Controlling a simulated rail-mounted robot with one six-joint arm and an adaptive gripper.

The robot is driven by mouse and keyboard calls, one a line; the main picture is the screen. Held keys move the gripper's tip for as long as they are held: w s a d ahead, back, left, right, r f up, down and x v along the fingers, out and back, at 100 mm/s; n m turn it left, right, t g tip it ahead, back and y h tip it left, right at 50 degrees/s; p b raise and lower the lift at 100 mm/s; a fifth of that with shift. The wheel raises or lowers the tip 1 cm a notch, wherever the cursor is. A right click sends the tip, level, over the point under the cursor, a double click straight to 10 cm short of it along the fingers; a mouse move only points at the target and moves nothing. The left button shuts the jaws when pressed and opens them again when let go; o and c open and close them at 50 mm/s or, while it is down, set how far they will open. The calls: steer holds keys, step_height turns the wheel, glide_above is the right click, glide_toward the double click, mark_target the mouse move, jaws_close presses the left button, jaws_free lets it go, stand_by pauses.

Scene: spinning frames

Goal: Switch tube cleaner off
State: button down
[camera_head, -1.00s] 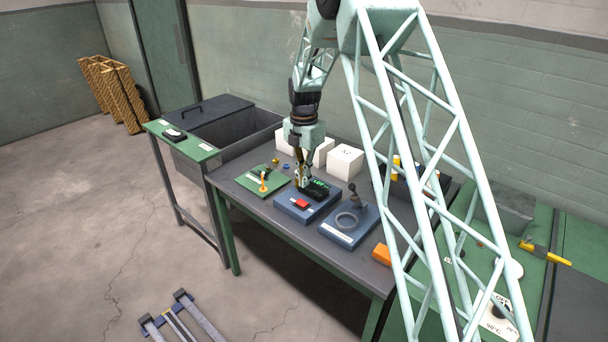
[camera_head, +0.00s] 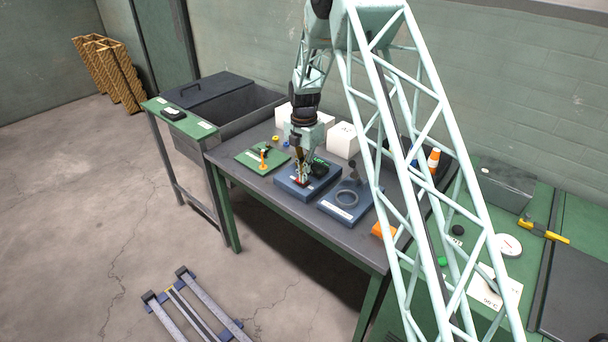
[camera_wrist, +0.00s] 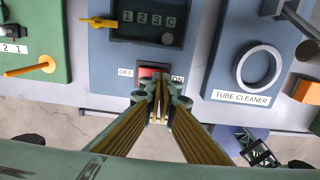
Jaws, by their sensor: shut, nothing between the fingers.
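A blue plate (camera_head: 328,176) on the table carries a red rocker switch (camera_wrist: 147,72) with OFF printed on its left and ON on its right. My gripper (camera_wrist: 159,97) is shut and empty, its fingertips at the switch and hiding its lower part. I cannot tell if they touch it. In the head view my gripper (camera_head: 302,178) points down over the red switch. The ring panel labelled TUBE CLEANER (camera_wrist: 240,97) is to the right, with a grey ring (camera_wrist: 259,69) and a dark lever (camera_wrist: 300,22) at its right edge.
A display panel with 1 2 3 C (camera_wrist: 150,19) and a yellow knob (camera_wrist: 98,22) sits behind the switch. A green plate (camera_head: 246,160) with an orange peg lies left. An orange block (camera_head: 383,230) is right of the ring panel. White boxes (camera_head: 341,138) stand behind.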

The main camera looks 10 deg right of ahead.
mark_target(306, 183)
steer(key=shift+s+d+f, duration=0.1)
steer(key=shift+s+f, duration=0.05)
steer(key=shift+f, duration=0.25)
steer(key=shift+r, duration=0.1)
stand_by(0.3)
steer(key=shift+w+a+r, duration=0.2)
steer(key=shift+w+a, duration=0.15)
steer(key=shift+w, duration=0.15)
steer(key=shift+w+a, duration=0.1)
steer(key=shift+w, duration=0.05)
steer(key=shift+r, duration=0.15)
step_height(306, 183, up, 14)
steer(key=s+d+p, duration=0.1)
steer(key=s+p, duration=0.1)
steer(key=shift+d+f, duration=0.2)
stand_by(0.6)
